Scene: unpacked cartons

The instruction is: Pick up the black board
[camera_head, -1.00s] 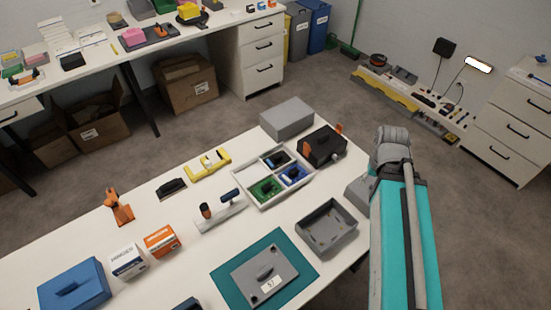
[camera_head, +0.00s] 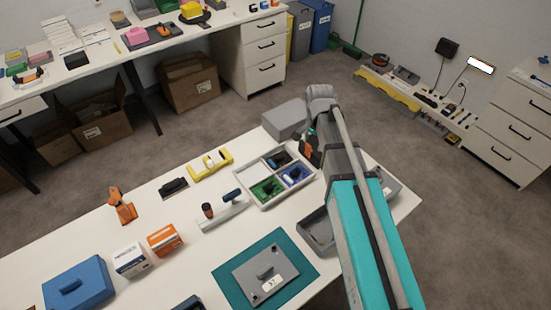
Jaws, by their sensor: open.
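A small black board (camera_head: 279,158) appears to lie in the back compartment of the grey divided tray (camera_head: 247,196), at the middle of the table. A green board (camera_head: 266,189) and a blue board (camera_head: 294,174) lie in other compartments of the same tray. My arm reaches in from the lower right, with a joint high above the back right of the table. I cannot make out my gripper's fingers; they are hidden or too small to tell behind the arm.
A grey box (camera_head: 285,119) stands behind the tray. A grey bin (camera_head: 315,231) is partly covered. A teal mat (camera_head: 228,283) holds a grey lidded plate (camera_head: 262,275).

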